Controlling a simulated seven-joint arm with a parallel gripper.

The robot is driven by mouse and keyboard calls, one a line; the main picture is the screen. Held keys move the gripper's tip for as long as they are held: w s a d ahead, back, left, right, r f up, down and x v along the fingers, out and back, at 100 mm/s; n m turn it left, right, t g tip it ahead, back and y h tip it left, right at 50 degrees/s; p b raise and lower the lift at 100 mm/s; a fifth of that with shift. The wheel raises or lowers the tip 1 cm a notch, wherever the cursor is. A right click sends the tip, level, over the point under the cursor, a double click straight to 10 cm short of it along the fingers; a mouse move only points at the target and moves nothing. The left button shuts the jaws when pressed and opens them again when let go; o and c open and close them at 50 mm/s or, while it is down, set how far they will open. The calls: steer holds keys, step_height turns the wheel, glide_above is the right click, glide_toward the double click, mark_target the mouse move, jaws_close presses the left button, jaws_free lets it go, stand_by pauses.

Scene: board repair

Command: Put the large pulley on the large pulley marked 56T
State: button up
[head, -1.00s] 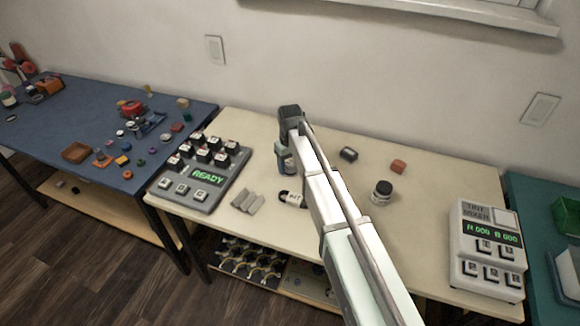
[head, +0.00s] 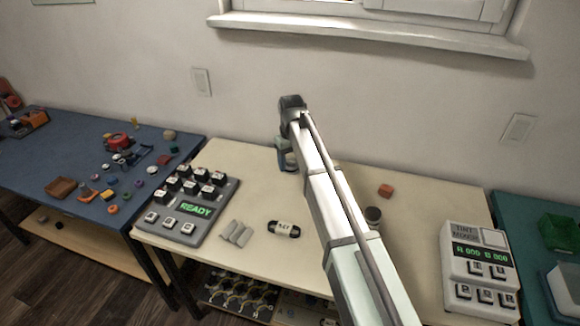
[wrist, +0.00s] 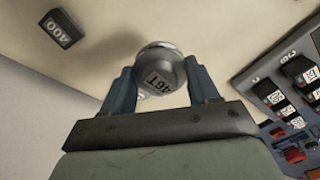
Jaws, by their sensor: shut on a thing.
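My gripper (wrist: 162,82) is shut on a rounded grey metal piece (wrist: 163,66), with one blue-grey finger on each side of it. The piece carries a pale label that seems to read 46T, tilted in the wrist view; the first digit is not certain. In the head view my gripper (head: 287,158) is over the back of the cream table, and the held piece is too small and covered to make out there. I cannot pick out another large pulley, or a 56T mark, in either view.

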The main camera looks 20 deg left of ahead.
steer(key=w+a+r, duration=0.1)
steer(key=w+a, duration=0.1)
steer(key=w, duration=0.4)
steer(key=w+a+r, duration=0.1)
steer(key=w+r, duration=0.1)
steer(key=w, duration=0.5)
steer(key=shift+n, duration=0.7)
steer(key=shift+s+f, duration=0.15)
steer(key=shift+f, duration=2.45)
steer(key=shift+s+f, duration=0.1)
steer(key=shift+f, duration=2.45)
steer(key=shift+f, duration=0.15)
steer(key=o, duration=1)
steer(key=shift+o, duration=0.2)
step_height(320, 180, up, 12)
steer(key=shift+r, duration=0.2)
